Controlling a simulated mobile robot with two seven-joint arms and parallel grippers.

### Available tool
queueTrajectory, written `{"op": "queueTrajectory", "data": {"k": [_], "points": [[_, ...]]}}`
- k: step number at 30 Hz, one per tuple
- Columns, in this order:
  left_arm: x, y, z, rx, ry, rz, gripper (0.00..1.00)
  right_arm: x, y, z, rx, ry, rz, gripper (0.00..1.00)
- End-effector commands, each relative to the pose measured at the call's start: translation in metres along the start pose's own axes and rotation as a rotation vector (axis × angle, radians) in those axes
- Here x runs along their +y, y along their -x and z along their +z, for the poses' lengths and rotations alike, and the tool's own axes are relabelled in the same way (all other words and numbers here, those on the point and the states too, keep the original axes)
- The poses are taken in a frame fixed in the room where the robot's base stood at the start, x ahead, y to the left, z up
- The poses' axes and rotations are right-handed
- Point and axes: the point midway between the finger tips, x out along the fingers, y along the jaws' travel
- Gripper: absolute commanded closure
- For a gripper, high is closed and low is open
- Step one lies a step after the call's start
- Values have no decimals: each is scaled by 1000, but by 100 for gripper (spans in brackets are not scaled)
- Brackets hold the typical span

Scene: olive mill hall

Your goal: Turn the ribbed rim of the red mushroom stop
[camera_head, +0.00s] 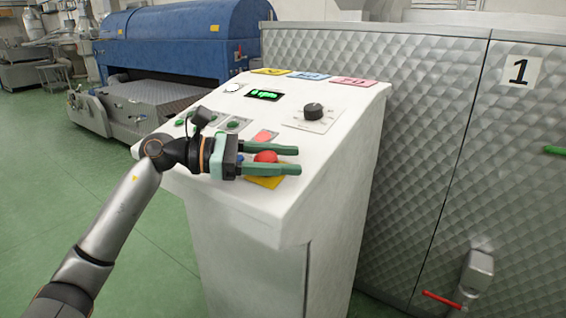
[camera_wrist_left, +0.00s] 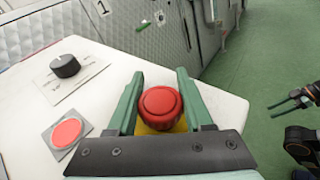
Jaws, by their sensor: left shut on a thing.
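The red mushroom stop (camera_head: 265,157) sits on a yellow plate (camera_head: 266,183) near the front edge of the white console's sloping top. My left gripper (camera_head: 298,160) reaches in from the left, with one green finger on each side of the red head. In the left wrist view the red mushroom stop (camera_wrist_left: 160,103) lies between the fingers of my left gripper (camera_wrist_left: 160,76), which is shut on it. My right gripper (camera_wrist_left: 272,110) shows at the right edge of the left wrist view, fingers apart and empty.
The white console (camera_head: 245,222) also carries a black knob (camera_head: 313,111), a flat red button (camera_wrist_left: 67,132), green buttons and a lit green display (camera_head: 264,95). Quilted metal cabinets (camera_head: 415,120) stand close behind it. The green floor at left is clear.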

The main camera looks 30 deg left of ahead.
Motion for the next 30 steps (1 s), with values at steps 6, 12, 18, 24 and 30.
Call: {"op": "queueTrajectory", "data": {"k": [6,12,18,24,30], "points": [[0,0,-1,2,0,-10,100,0,0,-1,4,0,0,50],[0,0,-1,2,1,-9,100,-1,0,-2,6,-2,-2,50],[0,0,-1,2,1,-9,30,-4,0,-3,8,-7,-5,50],[0,0,0,1,0,-9,19,-4,-1,-4,12,-9,-6,50],[0,2,-1,1,0,-8,19,-4,-2,-4,12,-8,-6,50]]}}
